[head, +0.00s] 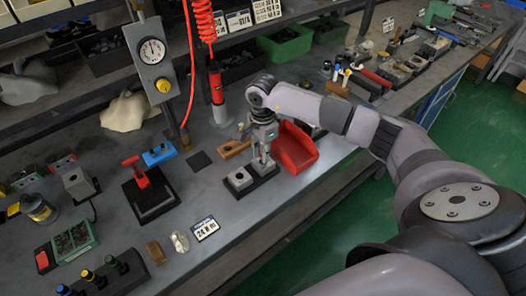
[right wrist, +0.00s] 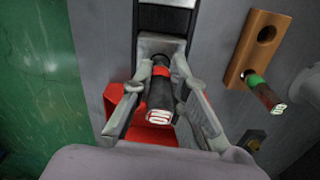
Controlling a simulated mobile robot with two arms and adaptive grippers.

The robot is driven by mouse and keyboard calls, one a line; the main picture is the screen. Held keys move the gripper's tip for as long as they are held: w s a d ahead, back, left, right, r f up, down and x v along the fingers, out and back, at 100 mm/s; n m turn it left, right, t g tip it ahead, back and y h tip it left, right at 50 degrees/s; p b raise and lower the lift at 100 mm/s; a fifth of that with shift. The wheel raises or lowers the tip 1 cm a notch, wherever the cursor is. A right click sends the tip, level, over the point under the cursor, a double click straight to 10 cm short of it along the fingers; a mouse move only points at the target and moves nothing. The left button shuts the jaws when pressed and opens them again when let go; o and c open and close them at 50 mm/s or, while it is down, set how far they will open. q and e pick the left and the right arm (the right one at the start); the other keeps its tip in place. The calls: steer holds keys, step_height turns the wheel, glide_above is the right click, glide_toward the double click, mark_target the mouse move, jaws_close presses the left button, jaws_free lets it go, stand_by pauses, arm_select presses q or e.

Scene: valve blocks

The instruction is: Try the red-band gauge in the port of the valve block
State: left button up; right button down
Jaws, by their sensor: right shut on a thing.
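The red-band gauge (right wrist: 160,92) is a dark cylinder with a red ring and a white marked end. It sits between the fingers of my right gripper (right wrist: 162,108) in the right wrist view, and the fingers are shut on it. In the head view my right gripper (head: 263,150) points down over the right part of the valve block. The valve block (head: 240,180) has grey blocks on a black base, and the left one shows an open hole. The gauge's lower end is hidden, so I cannot tell how far it is in the port. My left gripper is out of view.
A red bin (head: 294,150) stands close to the right of my gripper. A wooden holder (right wrist: 259,45) has an empty hole and a green-band gauge (right wrist: 264,93). A black stand with a red handle (head: 145,190) is at left. A red coiled hose (head: 203,20) hangs behind.

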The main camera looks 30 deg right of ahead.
steer(key=shift+f+b, duration=0.4)
stand_by(0.4)
steer(key=shift+r, duration=0.1)
stand_by(1.2)
steer(key=shift+r+p, duration=1.6)
steer(key=shift+r, duration=1.3)
